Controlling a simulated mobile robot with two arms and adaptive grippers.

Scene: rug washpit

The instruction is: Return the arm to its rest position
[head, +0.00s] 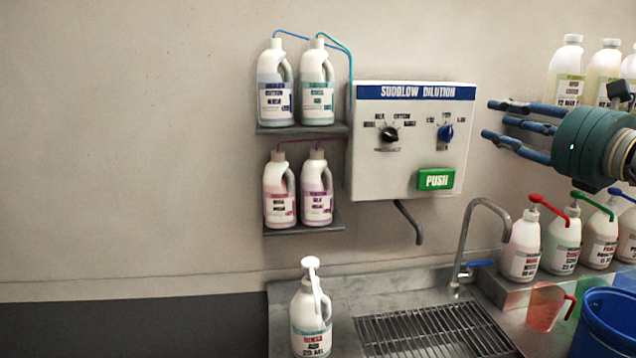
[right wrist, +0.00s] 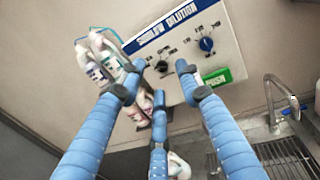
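My right gripper (head: 494,120) comes in from the right edge of the head view, its blue fingers pointing left. It hovers in front of the wall, right of the dilution panel (head: 411,145) and above the pump bottles. In the right wrist view the three blue fingers of my right gripper (right wrist: 160,76) are spread apart with nothing between them. The panel (right wrist: 185,45) shows beyond the fingertips. My left gripper is in neither view.
Pump bottles (head: 522,248) stand in a row below my right gripper, and tall bottles (head: 567,75) stand behind it. A sink tap (head: 463,240), blue bucket (head: 606,325) and white pump bottle (head: 311,318) are lower. The wall at the left is bare.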

